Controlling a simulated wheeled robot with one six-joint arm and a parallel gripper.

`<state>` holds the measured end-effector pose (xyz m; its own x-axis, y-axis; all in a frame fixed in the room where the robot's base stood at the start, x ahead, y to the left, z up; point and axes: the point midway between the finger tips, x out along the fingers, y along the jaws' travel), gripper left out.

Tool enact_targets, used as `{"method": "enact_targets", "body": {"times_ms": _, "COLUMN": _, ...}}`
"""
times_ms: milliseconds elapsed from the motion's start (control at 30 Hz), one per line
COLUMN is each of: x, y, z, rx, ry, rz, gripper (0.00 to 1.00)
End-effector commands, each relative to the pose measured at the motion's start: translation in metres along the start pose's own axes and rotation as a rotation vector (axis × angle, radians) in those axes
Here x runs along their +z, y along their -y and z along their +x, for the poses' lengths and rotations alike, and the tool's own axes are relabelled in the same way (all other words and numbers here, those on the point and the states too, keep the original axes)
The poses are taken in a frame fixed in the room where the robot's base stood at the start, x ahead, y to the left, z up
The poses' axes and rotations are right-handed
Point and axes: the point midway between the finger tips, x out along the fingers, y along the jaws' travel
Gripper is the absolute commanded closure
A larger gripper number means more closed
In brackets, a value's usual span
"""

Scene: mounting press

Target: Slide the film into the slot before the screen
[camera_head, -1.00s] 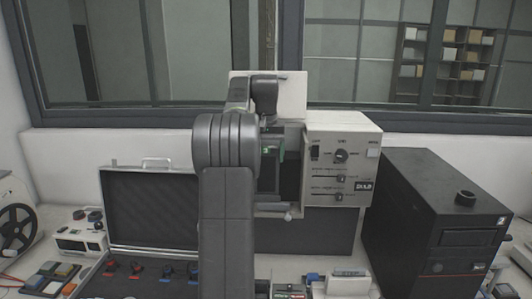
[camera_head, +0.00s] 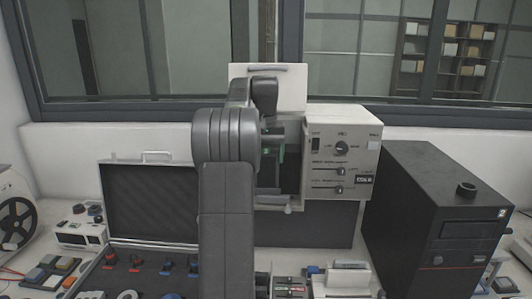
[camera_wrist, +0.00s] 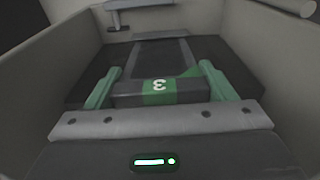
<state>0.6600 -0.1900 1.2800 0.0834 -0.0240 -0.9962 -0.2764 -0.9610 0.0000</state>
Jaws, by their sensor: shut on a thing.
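In the wrist view both are inside a beige box-like bay, and a dark framed panel (camera_wrist: 160,55) lies just beyond the film. I cannot tell whether the film touches it. In the head view the bay belongs to the beige machine (camera_head: 341,150) with a knob and sliders. My arm hides most of the bay, and the film is hardly visible there.
The bay's walls (camera_wrist: 262,45) stand close on both sides. A raised lid (camera_head: 270,98) is above the machine. A black computer tower (camera_head: 436,215) stands to the right, an open case (camera_head: 152,200) to the left. Small devices (camera_head: 345,278) crowd the front.

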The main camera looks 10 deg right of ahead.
Motion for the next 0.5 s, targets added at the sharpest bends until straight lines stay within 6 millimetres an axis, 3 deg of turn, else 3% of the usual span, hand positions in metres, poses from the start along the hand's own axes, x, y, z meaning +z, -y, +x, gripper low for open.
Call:
{"method": "enact_targets", "body": {"times_ms": 100, "x": 0.0000, "y": 0.0000, "z": -0.0006, "rx": 0.000, "ry": -0.001, "rz": 0.000, "gripper": 0.60}}
{"method": "enact_targets", "body": {"times_ms": 133, "x": 0.0000, "y": 0.0000, "z": -0.0006, "rx": 0.000, "ry": -0.001, "rz": 0.000, "gripper": 0.19}}
{"method": "enact_targets", "body": {"times_ms": 233, "x": 0.0000, "y": 0.0000, "z": -0.0006, "rx": 0.000, "ry": 0.000, "rz": 0.000, "gripper": 0.00}}
{"method": "enact_targets", "body": {"times_ms": 500, "x": -0.0002, "y": 0.0000, "z": -0.0028, "rx": 0.000, "ry": -0.001, "rz": 0.000, "gripper": 0.00}}
